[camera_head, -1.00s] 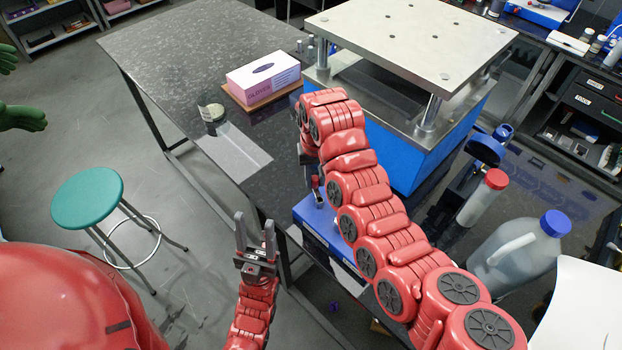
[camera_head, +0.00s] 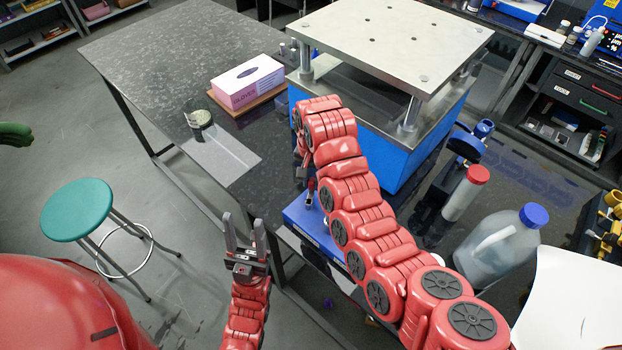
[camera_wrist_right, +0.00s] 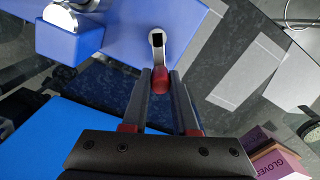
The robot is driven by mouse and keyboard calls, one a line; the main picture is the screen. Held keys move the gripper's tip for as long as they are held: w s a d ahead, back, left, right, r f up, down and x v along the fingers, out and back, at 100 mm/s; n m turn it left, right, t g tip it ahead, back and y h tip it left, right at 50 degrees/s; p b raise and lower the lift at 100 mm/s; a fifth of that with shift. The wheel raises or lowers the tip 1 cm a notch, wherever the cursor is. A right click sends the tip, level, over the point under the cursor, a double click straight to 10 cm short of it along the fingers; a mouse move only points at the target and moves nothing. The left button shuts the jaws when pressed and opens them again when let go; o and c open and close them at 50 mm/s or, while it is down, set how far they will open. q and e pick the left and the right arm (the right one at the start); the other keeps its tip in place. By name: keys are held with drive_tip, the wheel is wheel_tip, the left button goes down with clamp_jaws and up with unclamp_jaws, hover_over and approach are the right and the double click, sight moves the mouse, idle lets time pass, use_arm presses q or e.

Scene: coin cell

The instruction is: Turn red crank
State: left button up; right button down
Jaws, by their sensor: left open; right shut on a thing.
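The red crank shows in the right wrist view as a red knob (camera_wrist_right: 160,80) on a short metal arm, joined to a blue device (camera_wrist_right: 120,35). In the head view the blue device (camera_head: 312,228) sits on the dark bench, with the small red knob (camera_head: 311,184) above it. My right gripper (camera_wrist_right: 161,76) is shut on the red knob, one finger on each side. In the head view my right arm hides most of this gripper. My left gripper (camera_head: 245,225) is open and empty, upright in front of the bench's near edge.
A large press with a pale top plate (camera_head: 395,40) stands behind the blue device. A glove box (camera_head: 247,82) and small jar (camera_head: 199,117) are on the bench to the left. A blue-capped jug (camera_head: 497,250) and red-capped bottle (camera_head: 466,194) stand to the right.

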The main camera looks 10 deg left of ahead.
sight(314, 179)
idle(0.3)
drive_tip(key=c, duration=0.7)
unclamp_jaws()
drive_tip(key=r, duration=0.3)
drive_tip(key=r+p, duration=0.1)
drive_tip(key=r, duration=0.1)
drive_tip(key=shift+w+d+r, duration=0.1)
drive_tip(key=shift+d+r, duration=0.1)
drive_tip(key=shift+r, duration=0.2)
wheel_tip(314, 179, up, 12)
drive_tip(key=shift+a+f+b, duration=0.1)
drive_tip(key=shift+f+b, duration=0.15)
drive_tip(key=shift+b, duration=0.2)
drive_tip(key=shift+r, duration=0.1)
